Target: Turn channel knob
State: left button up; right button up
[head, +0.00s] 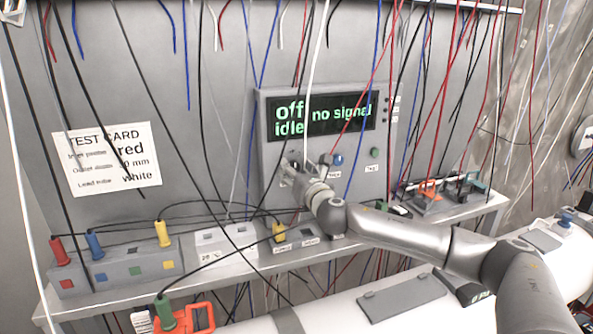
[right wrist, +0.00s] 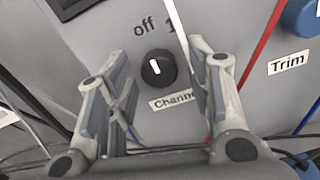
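The channel knob (right wrist: 158,68) is a small round black knob with a white pointer line, on the grey panel in the right wrist view. Its line points up and left, towards the word "off"; a "1" is printed at its upper right. A partly covered "Channel" label (right wrist: 172,101) lies below it. My right gripper (head: 303,168) is at the lower left of the instrument box (head: 264,135) and hides the knob in the head view. Its fingers are spread on both sides of the knob, with visible gaps. The display (head: 327,118) reads "off", "no signal" and "idle". My left gripper is out of view.
A blue Trim knob (right wrist: 302,17) is right of the channel knob. A green button (head: 374,152) is on the box. Many thin cables hang in front, one white cable (right wrist: 178,22) near my right finger. A shelf (head: 205,268) with coloured plugs runs below.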

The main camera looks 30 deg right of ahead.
jog(key=c, duration=0.8)
jog(key=shift+m+b, duration=3)
jog(key=shift+m, duration=8.9)
